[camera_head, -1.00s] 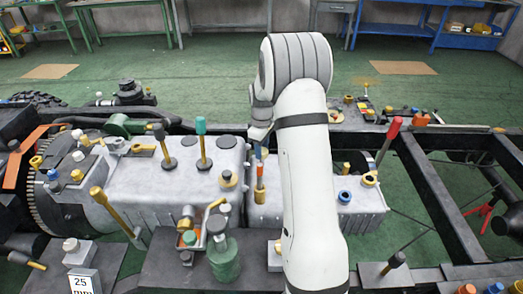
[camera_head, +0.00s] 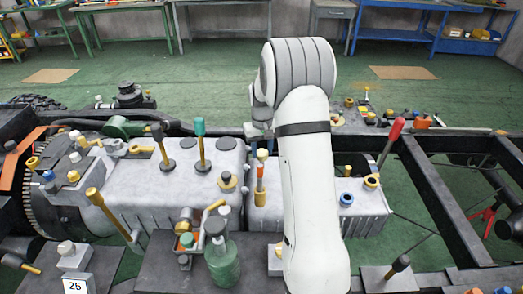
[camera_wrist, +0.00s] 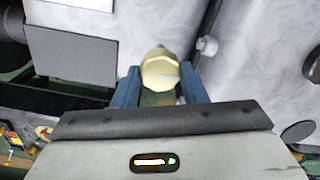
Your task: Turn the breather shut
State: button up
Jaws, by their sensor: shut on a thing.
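In the wrist view, my gripper (camera_wrist: 161,82) has its two blue fingers on either side of a brass-yellow, faceted cap (camera_wrist: 160,72), shut on it. This cap looks like the breather; its marking, if any, is too blurred to read. In the head view, my gripper (camera_head: 262,137) is beyond the grey housing's near parts, partly hidden by my white arm. I cannot tell in the head view whether this is the held part.
Two upright levers, one green-topped (camera_head: 201,140) and one black-topped (camera_head: 160,145), rise left of my gripper. A red-handled lever (camera_head: 392,138) stands to the right. A green bottle (camera_head: 221,262) stands in front. Dark frame rails (camera_head: 445,215) border the housing.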

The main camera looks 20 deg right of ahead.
aim_at(262, 152)
jog(key=shift+w+r+m, duration=0.15)
jog(key=shift+m, duration=0.25)
jog(key=o, duration=1)
jog(key=shift+c, duration=0.2)
notch_tip(262, 152, up, 8)
jog(key=shift+f, duration=0.25)
